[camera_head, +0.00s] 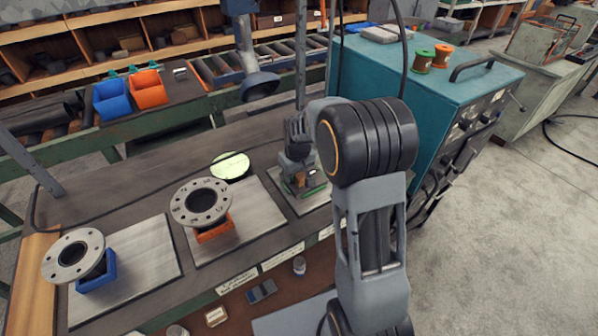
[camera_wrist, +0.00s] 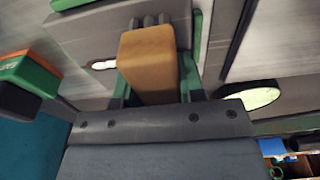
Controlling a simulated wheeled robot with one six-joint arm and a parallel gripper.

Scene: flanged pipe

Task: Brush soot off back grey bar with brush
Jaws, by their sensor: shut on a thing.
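My gripper (camera_head: 300,180) is low over the metal plate at the right end of the bench. In the wrist view its green fingers (camera_wrist: 158,88) are shut on a tan block-shaped piece, apparently the brush (camera_wrist: 149,65). Dark grey prongs show just beyond the tan piece. Bristles cannot be made out. I cannot pick out the back grey bar or any soot for certain; my arm and gripper cover part of that plate in the head view. I cannot tell whether the held piece touches anything.
Two flanged pipes, on an orange support (camera_head: 213,231) and a blue support (camera_head: 97,273), stand to the left. A pale green disc (camera_head: 231,166) lies behind. A teal machine (camera_head: 430,85) stands right. A green-and-orange object (camera_wrist: 32,72) is close in the wrist view.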

